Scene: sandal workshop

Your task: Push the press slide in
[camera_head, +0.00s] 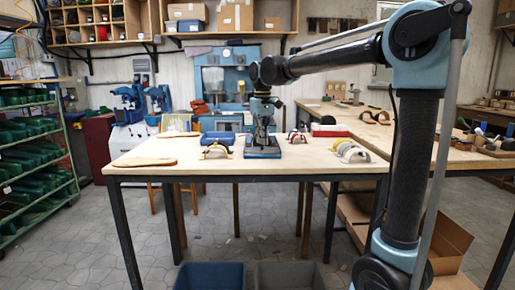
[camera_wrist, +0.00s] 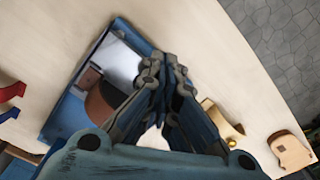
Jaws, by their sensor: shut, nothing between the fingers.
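A blue press (camera_head: 262,153) stands on the wooden table in the head view, directly under my gripper (camera_head: 263,135). In the wrist view, the press (camera_wrist: 62,118) shows as a blue frame with a pale, shiny inner surface and a brown rounded piece (camera_wrist: 100,103) inside. My gripper (camera_wrist: 166,65) is shut and empty, its fingertips over the press frame. My fingers cover part of the press, and I cannot tell whether they touch it. I cannot clearly make out how far the slide is in or out.
A flat sole-shaped board (camera_head: 145,162) lies at the left. Two bins (camera_head: 210,276) stand below.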

